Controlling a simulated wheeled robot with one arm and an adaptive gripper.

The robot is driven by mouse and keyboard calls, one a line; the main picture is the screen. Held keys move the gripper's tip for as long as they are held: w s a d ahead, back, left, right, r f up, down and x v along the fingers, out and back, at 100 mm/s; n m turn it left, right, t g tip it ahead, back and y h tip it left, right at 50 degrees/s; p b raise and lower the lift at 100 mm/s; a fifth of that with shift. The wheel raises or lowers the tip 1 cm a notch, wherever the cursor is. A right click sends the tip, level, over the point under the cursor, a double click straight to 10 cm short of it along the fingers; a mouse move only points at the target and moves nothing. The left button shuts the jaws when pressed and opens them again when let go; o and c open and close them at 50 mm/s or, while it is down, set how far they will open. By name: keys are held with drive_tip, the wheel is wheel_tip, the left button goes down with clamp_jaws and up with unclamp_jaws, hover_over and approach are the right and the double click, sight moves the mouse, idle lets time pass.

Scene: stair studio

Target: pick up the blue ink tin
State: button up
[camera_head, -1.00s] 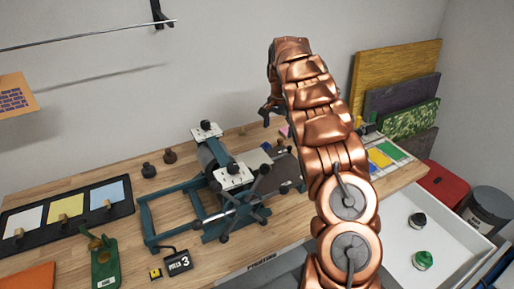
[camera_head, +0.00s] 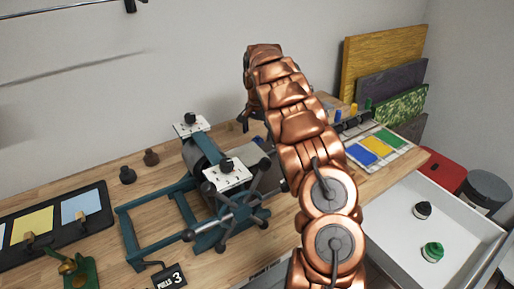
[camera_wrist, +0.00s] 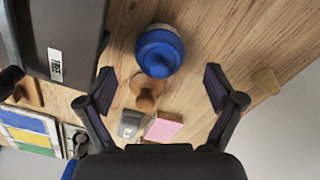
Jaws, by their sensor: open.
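The blue ink tin (camera_wrist: 160,52) stands on the wooden bench in the wrist view, with its rounded blue top toward the camera and a pale edge showing at its upper side. My gripper (camera_wrist: 163,92) is open and empty, with one finger on each side of the picture. The tin lies beyond the fingertips, roughly centred between them and apart from both.
In the wrist view, a brown knobbed tool (camera_wrist: 146,96) sits close to the tin, with a pink block (camera_wrist: 163,127) and a grey block (camera_wrist: 130,123) nearby. The dark press (camera_wrist: 62,35) is at left. In the head view, an open white drawer (camera_head: 390,215) holds two jars.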

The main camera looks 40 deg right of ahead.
drive_tip(key=shift+f+p, duration=0.75)
drive_tip(key=shift+f, duration=2)
drive_tip(key=c, duration=1.5)
drive_tip(key=shift+c, duration=0.2)
